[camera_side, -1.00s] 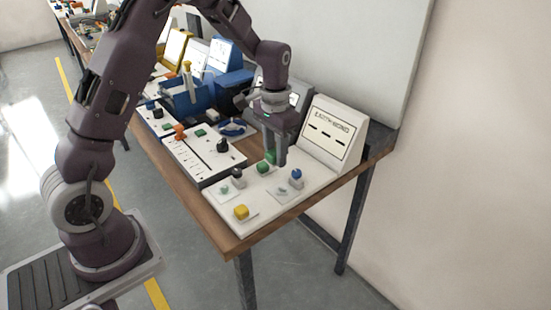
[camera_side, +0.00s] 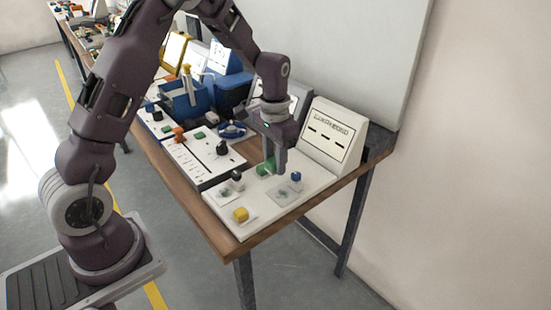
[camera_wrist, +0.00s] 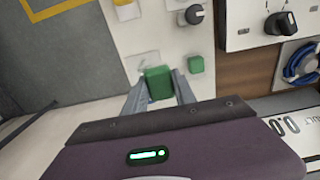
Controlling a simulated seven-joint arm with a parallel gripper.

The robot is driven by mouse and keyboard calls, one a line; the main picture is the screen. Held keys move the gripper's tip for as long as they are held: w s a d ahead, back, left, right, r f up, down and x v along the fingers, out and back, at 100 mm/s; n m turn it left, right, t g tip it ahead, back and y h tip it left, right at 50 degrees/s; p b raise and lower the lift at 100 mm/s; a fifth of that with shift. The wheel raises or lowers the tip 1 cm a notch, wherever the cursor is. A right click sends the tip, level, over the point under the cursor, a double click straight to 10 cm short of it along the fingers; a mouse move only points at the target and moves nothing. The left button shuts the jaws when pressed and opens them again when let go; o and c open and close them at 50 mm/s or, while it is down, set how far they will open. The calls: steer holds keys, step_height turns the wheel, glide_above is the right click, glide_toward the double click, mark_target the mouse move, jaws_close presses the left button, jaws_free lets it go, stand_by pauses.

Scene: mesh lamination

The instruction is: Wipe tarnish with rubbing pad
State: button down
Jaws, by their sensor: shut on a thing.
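My gripper (camera_wrist: 158,90) points down over the white board and is shut on a green block (camera_wrist: 158,82), which looks like the rubbing pad. In the side view my gripper (camera_side: 271,165) hides part of this block. A smaller green block (camera_wrist: 196,64) sits beside it, apart from the fingers; it also shows in the side view (camera_side: 262,170). Two pale plates with grey smudges, which look like the tarnish, lie on the board: one at the front left (camera_side: 225,193), one to the right (camera_side: 283,195). I cannot tell whether the held block touches the board.
A yellow block (camera_side: 240,214) is near the board's front corner. A dark knob (camera_side: 237,176) and a blue-topped knob (camera_side: 296,177) stand by the plates. A sloped white sign panel (camera_side: 333,135) rises behind. A slider board (camera_side: 195,160) with a black knob lies left.

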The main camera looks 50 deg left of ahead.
mark_target(287, 198)
steer(key=shift+f, duration=2.35)
steer(key=shift+d+f, duration=0.6)
steer(key=shift+f, duration=0.2)
steer(key=shift+d+r, duration=0.15)
steer(key=shift+d, duration=0.6)
steer(key=shift+d+f, duration=0.25)
steer(key=shift+d, duration=0.1)
steer(key=shift+d+r, duration=0.15)
steer(key=shift+d, duration=0.25)
steer(key=shift+d+f, duration=0.2)
steer(key=shift+d, duration=0.15)
steer(key=shift+d+r, duration=0.15)
steer(key=shift+d, duration=0.6)
steer(key=shift+a, duration=3.25)
steer(key=shift+r, duration=4)
